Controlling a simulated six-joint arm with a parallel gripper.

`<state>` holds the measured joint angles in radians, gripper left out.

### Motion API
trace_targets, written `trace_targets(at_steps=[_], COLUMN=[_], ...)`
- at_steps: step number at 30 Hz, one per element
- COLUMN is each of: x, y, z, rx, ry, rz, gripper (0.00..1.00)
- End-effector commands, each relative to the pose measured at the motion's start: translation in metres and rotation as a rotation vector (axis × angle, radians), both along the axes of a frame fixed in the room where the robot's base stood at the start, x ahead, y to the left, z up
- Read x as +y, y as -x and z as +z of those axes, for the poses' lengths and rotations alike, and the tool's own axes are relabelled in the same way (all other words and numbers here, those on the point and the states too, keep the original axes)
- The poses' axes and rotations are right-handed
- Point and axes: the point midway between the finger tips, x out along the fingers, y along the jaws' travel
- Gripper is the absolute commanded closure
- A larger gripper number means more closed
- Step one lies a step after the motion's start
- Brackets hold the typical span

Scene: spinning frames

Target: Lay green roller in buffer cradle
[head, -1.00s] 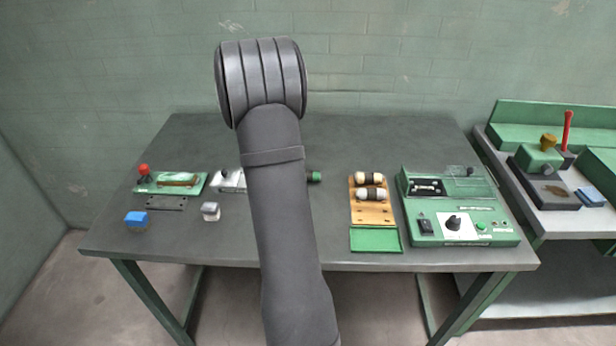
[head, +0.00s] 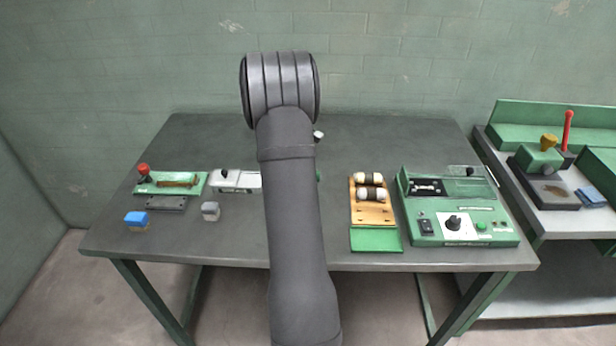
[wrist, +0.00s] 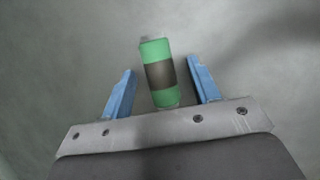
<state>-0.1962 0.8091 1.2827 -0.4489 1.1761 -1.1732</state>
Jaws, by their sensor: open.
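The green roller (wrist: 159,74) has a dark band around its middle and lies on the grey table. In the wrist view it sits between the two blue fingers of my gripper (wrist: 161,68), with a gap on each side. My gripper is open. In the head view my arm hides the gripper and nearly all of the roller; only a green sliver (head: 318,175) shows at the arm's right edge. I cannot tell for certain which fixture is the buffer cradle. A wooden rack (head: 371,215) holds two cream rollers with dark bands (head: 369,178).
A green machine (head: 460,228) with a knob stands right of the rack. At the left are a green fixture with a red knob (head: 143,169), a dark plate (head: 165,203), a blue block (head: 136,218), a grey block (head: 210,211) and a whitish fixture (head: 236,180).

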Motion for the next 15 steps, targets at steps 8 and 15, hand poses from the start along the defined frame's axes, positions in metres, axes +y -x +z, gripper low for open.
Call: trace_targets(at_steps=[8, 15], x=[-0.0001, -0.0001], y=[-0.0002, -0.0004], z=[0.0001, 0.0006], rx=[-0.001, -0.001], ry=[0.000, 0.000], rz=[-0.001, -0.001], gripper=[0.64, 1.00])
